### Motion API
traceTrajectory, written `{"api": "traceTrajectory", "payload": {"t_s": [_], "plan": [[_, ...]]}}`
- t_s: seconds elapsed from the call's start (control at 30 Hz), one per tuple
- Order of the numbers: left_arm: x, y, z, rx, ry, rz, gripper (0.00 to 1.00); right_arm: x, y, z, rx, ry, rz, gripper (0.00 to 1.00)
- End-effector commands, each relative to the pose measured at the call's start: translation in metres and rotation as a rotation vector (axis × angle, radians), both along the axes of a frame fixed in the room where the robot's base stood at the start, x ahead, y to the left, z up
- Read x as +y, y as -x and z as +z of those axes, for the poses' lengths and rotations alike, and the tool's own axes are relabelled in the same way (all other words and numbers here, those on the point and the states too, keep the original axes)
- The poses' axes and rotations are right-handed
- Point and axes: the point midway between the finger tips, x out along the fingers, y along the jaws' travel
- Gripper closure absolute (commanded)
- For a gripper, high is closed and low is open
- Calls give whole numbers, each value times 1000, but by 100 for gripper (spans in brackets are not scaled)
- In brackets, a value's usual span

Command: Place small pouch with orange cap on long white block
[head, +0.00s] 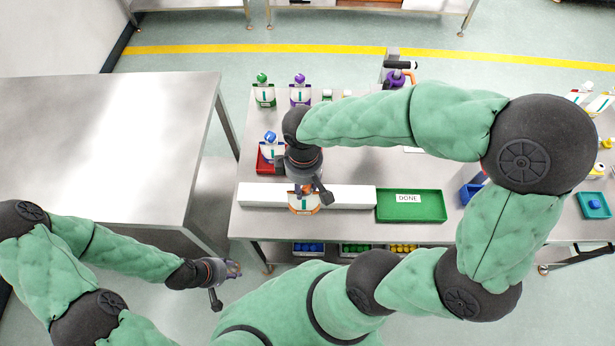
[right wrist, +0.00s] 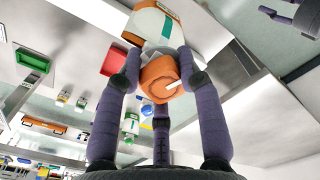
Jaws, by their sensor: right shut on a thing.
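The small pouch with the orange cap (head: 304,204) shows below my right gripper (head: 306,190) in the head view, in front of the middle of the long white block (head: 350,197). My right gripper is shut on it. In the right wrist view the fingers close around the orange cap (right wrist: 160,78), with the white pouch body (right wrist: 150,27) beyond. Whether the pouch touches the block cannot be told. My left gripper (head: 228,280) is open and empty, left of the table's front edge.
A green DONE tray (head: 425,206) adjoins the block's right end. A red tray (head: 264,163) with a blue-capped pouch (head: 271,147) stands behind its left part. Green-capped (head: 265,93) and purple-capped (head: 300,92) pouches stand farther back. A bare table (head: 100,140) is at left.

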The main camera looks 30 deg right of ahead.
Motion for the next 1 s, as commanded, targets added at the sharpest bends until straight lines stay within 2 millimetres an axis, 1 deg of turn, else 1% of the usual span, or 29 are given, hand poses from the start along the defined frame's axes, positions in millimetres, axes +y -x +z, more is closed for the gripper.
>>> {"api": "traceTrajectory", "payload": {"t_s": [0.03, 0.27, 0.3, 0.4, 0.5, 0.6, 0.77, 0.87, 1.0], "plan": [[0, 0, -1, 0, 0, 0, 60, -7, -9, -7, 4, 1, -7, 100], [0, 0, -3, 0, 0, 0, 60, -34, -50, -28, 4, 0, -4, 100], [0, 0, -4, 0, 0, 0, 60, -36, -53, -37, 6, 0, -3, 100], [0, 0, -7, 0, 0, 0, 60, -44, -65, -54, 4, 1, -1, 100], [0, 0, -8, 0, 0, 0, 60, -49, -74, -66, 2, 0, -2, 100], [0, 0, -8, 0, 0, 0, 60, -53, -80, -73, 2, 1, 0, 100], [0, 0, -9, 0, 0, 0, 60, -56, -84, -78, 0, 1, 0, 100], [0, 0, -10, 0, 0, 0, 60, -59, -89, -87, 2, 0, 0, 100], [0, 0, -13, 0, 0, 0, 60, -59, -88, -109, 3, 1, 0, 100]]}}
